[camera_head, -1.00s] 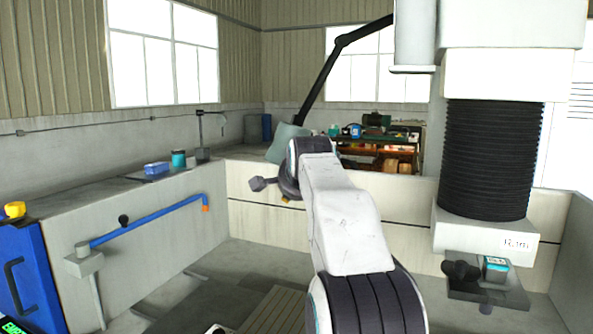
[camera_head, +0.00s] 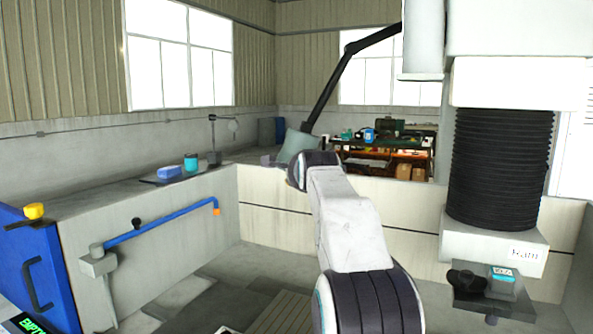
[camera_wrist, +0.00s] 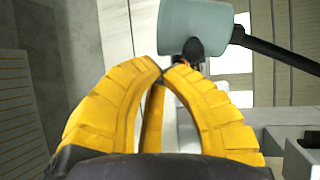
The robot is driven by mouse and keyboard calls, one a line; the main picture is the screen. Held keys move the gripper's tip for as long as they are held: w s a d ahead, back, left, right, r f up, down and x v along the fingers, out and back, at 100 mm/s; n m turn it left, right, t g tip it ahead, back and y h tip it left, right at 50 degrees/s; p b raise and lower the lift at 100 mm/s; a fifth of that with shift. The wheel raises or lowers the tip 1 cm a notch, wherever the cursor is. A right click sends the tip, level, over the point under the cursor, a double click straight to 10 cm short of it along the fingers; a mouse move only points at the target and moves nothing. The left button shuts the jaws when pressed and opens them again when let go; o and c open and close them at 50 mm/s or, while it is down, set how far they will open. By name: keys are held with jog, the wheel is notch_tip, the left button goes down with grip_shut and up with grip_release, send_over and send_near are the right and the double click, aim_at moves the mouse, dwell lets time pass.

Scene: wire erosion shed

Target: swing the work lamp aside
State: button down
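The work lamp has a grey-green head (camera_head: 297,147) on a jointed black arm (camera_head: 324,92), which hangs from the upper right above the far end of the enclosure. In the wrist view the lamp head (camera_wrist: 195,24) is at the top, just beyond my fingertips, with a dark rounded knob (camera_wrist: 193,48) under it. My gripper (camera_wrist: 167,72) has yellow fingers whose tips come together below the knob. The right fingertip overlaps the knob in the picture; I cannot tell whether they touch. In the head view my gripper is hidden behind my forearm.
A black bellows column (camera_head: 499,165) with a white block labelled Ram stands at the right. A blue pipe (camera_head: 160,226) runs along the left wall. A blue box (camera_head: 168,173) and a teal can (camera_head: 190,162) stand on the left ledge. Shelves (camera_head: 400,160) are behind.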

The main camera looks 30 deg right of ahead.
jog(key=p+x, duration=0.7)
jog(key=x, duration=0.4)
jog(key=shift+w, duration=0.1)
jog(key=w+p, duration=0.2)
jog(key=p, duration=0.1)
jog(key=w+d+p, duration=0.1)
jog(key=w+p, duration=0.1)
jog(key=p, duration=0.2)
jog(key=shift+d+r, duration=0.15)
jog(key=shift+r, duration=0.1)
jog(key=shift+w, duration=0.1)
dwell(0.5)
